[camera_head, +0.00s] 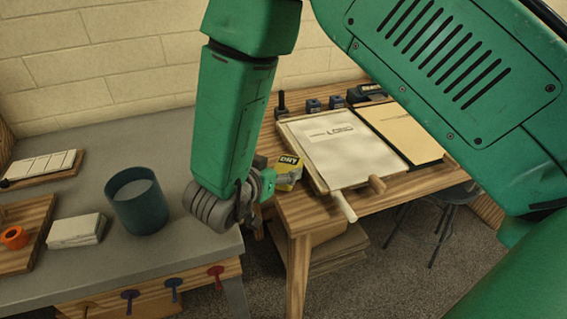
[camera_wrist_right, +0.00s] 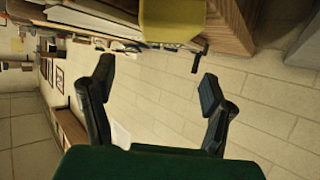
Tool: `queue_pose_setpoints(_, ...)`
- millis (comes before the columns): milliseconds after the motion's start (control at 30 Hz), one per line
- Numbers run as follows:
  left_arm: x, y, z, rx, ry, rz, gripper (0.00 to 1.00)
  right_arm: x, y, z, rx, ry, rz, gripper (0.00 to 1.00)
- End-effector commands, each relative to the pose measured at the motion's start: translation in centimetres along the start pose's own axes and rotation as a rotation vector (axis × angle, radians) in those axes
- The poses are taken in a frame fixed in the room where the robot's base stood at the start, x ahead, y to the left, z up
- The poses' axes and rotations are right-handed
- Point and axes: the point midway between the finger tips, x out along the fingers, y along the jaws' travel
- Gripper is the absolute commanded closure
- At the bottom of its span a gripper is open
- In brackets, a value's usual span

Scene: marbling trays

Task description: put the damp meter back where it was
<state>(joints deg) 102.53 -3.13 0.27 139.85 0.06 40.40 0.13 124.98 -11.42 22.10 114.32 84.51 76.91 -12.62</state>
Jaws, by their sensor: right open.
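A yellow block-shaped thing with a dark lettered label (camera_head: 287,171) is at the left edge of the wooden table, just past my right gripper (camera_head: 267,185); it looks like the damp meter, but I cannot be sure. In the right wrist view a yellow thing (camera_wrist_right: 172,20) shows at the top, beyond the fingertips. There my right gripper (camera_wrist_right: 157,80) is open, its two dark fingers wide apart with nothing between them. In the head view my wrist hides most of the fingers. My left gripper is out of view.
The wooden table (camera_head: 290,212) holds a pale board (camera_head: 345,150), a tan board (camera_head: 400,130) and small dark items behind. The grey bench (camera_head: 185,250) carries a teal pot (camera_head: 137,203), a white stack (camera_head: 77,230) and an orange ring (camera_head: 14,238).

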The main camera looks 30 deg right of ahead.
Motion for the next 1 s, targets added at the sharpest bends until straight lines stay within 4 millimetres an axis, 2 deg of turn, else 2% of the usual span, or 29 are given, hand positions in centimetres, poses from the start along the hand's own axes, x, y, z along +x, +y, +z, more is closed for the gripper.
queue_pose_setpoints(100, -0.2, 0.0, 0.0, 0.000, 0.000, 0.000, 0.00, -2.7, -0.1, -0.1, -0.001, 0.000, -0.003, 0.29)
queue_pose_setpoints(333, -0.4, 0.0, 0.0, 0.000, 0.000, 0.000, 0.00, -6.0, 0.0, 0.0, -0.001, 0.000, 0.000, 0.29)
queue_pose_setpoints(500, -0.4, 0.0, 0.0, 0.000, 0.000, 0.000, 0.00, -6.7, 0.0, 0.0, -0.002, 0.000, 0.000, 0.29)
queue_pose_setpoints(1000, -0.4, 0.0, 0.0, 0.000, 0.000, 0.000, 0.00, -6.7, 0.0, 0.0, -0.001, 0.000, 0.001, 0.29)
